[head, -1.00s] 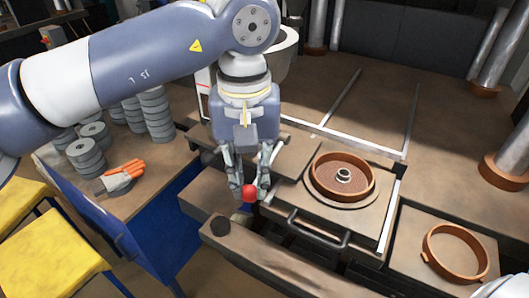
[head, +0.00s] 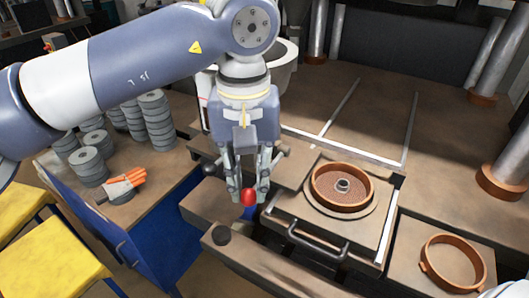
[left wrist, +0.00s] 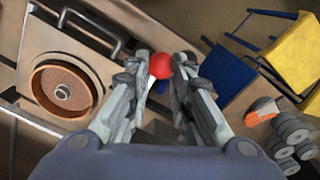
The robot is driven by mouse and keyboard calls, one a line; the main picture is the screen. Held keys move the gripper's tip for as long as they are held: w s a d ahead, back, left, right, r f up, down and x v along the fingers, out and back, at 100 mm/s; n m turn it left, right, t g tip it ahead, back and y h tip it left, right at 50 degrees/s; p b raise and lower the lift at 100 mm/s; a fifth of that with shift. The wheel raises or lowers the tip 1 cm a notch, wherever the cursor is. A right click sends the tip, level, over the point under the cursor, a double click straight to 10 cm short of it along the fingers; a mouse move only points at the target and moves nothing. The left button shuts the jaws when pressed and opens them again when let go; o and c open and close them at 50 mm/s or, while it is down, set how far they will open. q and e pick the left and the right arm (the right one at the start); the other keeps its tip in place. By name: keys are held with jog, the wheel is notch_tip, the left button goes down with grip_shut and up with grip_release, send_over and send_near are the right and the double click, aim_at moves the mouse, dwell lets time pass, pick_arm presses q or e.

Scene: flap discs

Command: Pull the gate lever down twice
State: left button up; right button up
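The gate lever shows as a red ball knob (head: 248,197) in front of the press bench; its shaft is mostly hidden. My left gripper (head: 250,192) points down with one finger on each side of the knob. In the left wrist view the red knob (left wrist: 160,66) sits between the fingertips of my left gripper (left wrist: 161,62), with no clear gap on either side, so the fingers appear closed on it. My right gripper is not in view.
A brown ring mould (head: 342,187) sits on a plate behind a bar handle (head: 316,240). Another brown ring (head: 452,262) lies at right. Stacks of grey discs (head: 153,116) and a glove (head: 121,187) are on the left table. Yellow stools (head: 45,262) stand at lower left.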

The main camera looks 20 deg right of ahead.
pick_arm(q)
jog(key=shift+d+r+p, duration=0.1)
jog(key=shift+r+p, duration=2.2)
jog(key=shift+r, duration=1.05)
jog(key=shift+f, duration=0.1)
